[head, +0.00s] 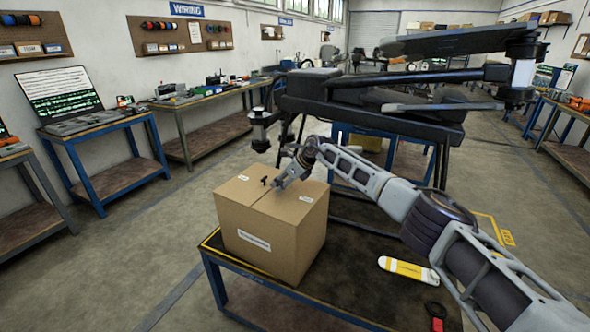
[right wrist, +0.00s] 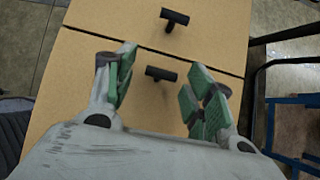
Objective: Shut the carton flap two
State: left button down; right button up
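The brown carton (head: 262,238) stands upright on a dark table with a white label on its front. Its two top flaps look flat and meet at a seam, which the right wrist view shows between the far flap (right wrist: 215,32) and the near flap (right wrist: 75,85). Each flap has a black T-shaped handle, one far (right wrist: 174,18) and one near (right wrist: 161,74). I cannot tell which is flap two. My right gripper (head: 279,181) is over the carton top. Its green-padded fingers are open, on either side of the near handle in the picture, with no visible grip. My left gripper is out of view.
A large dark drone (head: 370,105) stands close behind the carton. Workbenches (head: 110,150) line the left wall, with open floor between.

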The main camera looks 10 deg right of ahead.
aim_at(295, 196)
jog(key=v, duration=0.9)
jog(key=shift+a+r, duration=0.2)
jog(key=shift+s, duration=0.1)
dwell(0.5)
